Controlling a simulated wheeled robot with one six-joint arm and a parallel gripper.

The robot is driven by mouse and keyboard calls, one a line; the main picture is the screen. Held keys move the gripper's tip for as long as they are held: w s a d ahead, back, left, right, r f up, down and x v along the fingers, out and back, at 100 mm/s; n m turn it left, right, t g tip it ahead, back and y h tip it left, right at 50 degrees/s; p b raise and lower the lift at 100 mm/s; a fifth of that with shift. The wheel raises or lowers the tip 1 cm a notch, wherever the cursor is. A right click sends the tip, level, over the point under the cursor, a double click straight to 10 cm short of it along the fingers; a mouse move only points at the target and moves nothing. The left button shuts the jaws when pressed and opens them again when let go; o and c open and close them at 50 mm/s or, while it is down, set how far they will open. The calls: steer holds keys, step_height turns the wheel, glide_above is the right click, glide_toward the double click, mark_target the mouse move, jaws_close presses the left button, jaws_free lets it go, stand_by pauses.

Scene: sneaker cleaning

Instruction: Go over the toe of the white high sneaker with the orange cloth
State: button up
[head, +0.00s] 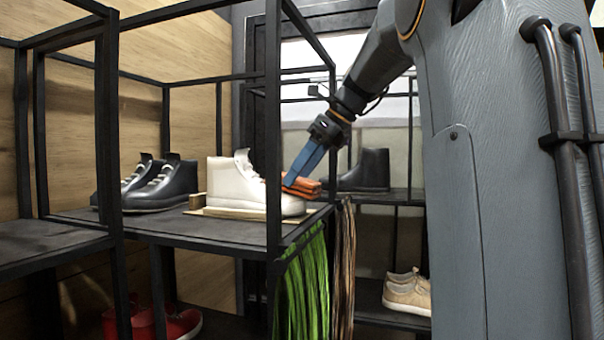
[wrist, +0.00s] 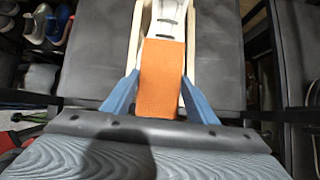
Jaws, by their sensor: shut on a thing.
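The white high sneaker (head: 236,184) stands upright on a light wooden board or tray (head: 222,212) on the dark rack shelf, its toe to the right. In the wrist view the sneaker (wrist: 168,18) shows at the top, between the pale wooden sides (wrist: 137,28). My gripper (head: 290,182) has blue fingers and is shut on the folded orange cloth (head: 303,185). The cloth (wrist: 161,78) fills the space between the fingers in the wrist view and covers the toe end there. I cannot tell whether it touches the toe.
Black sneakers (head: 160,186) stand left on the same shelf (head: 180,228). A black rack post (head: 273,130) rises in front. Green laces (head: 305,285) hang at the shelf's right end. A dark boot (head: 366,170) and beige shoes (head: 407,292) are behind; red shoes (head: 178,324) are below.

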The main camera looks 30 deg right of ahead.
steer(key=s+a, duration=0.3)
stand_by(0.5)
steer(key=shift+w+d, duration=0.1)
steer(key=w+d, duration=0.5)
steer(key=shift+w+d, duration=0.35)
steer(key=shift+d, duration=0.05)
stand_by(0.5)
steer(key=shift+s+a+f, duration=0.2)
steer(key=shift+s+a, duration=0.6)
steer(key=shift+s+a+f, duration=0.15)
steer(key=shift+s+a, duration=0.6)
steer(key=shift+a, duration=0.05)
steer(key=shift+s+a+r, duration=0.1)
steer(key=shift+s+a, duration=1.3)
steer(key=shift+a, duration=0.05)
steer(key=shift+c, duration=0.4)
steer(key=shift+r, duration=0.1)
